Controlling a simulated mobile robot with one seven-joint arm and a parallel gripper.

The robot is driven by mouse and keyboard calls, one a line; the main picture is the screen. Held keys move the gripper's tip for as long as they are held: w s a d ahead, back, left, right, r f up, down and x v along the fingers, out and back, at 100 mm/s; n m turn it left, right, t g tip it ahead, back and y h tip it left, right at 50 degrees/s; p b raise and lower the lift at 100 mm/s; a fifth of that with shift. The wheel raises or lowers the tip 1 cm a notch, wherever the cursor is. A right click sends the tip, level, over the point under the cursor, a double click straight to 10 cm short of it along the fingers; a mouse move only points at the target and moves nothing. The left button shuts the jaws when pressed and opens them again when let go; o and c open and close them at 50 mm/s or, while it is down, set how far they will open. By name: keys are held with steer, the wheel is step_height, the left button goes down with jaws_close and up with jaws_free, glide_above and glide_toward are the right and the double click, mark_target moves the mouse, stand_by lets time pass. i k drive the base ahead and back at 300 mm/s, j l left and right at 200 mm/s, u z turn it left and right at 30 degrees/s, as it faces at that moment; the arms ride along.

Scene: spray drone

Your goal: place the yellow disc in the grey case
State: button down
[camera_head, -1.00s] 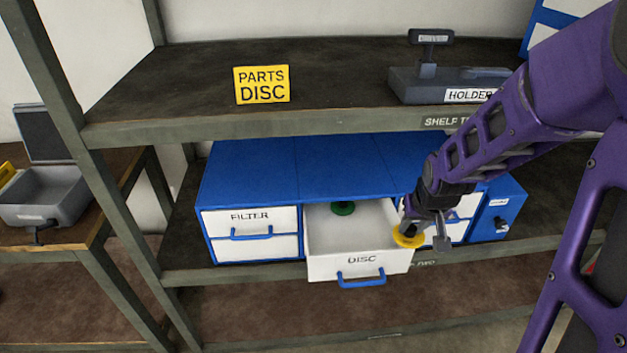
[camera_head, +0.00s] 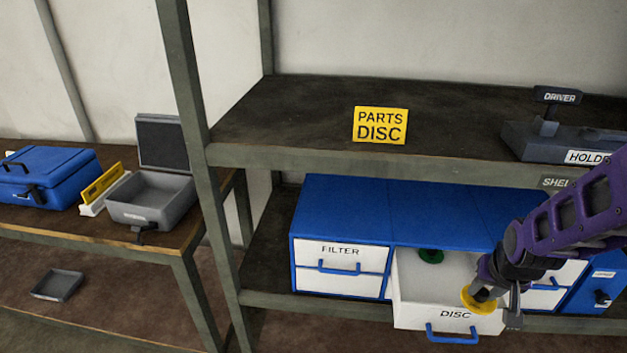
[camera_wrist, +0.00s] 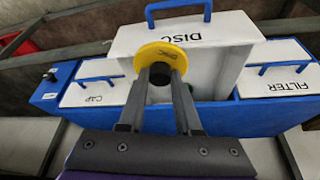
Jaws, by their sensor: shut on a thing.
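My gripper (camera_head: 490,294) is shut on the yellow disc (camera_head: 471,301), which it holds at the right side of the open DISC drawer. In the wrist view the yellow disc (camera_wrist: 160,55) sits at the fingertips of my gripper (camera_wrist: 160,72), in front of the white drawer. The grey case (camera_head: 152,201) stands with its lid up on the wooden bench at the left. Its inside looks empty. My gripper is far to the right of the case.
The DISC drawer (camera_head: 450,316) is pulled out of the blue cabinet (camera_head: 360,209), with a green disc (camera_head: 430,256) inside. A shelf post (camera_head: 190,100) stands between case and cabinet. A blue case (camera_head: 45,178) and a yellow-and-white item (camera_head: 100,187) are left of the grey case.

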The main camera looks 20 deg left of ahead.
mark_target(155, 206)
steer(key=j+u, duration=0.45)
steer(key=j, duration=3.05)
steer(key=i+j, duration=0.35)
steer(key=i, duration=0.15)
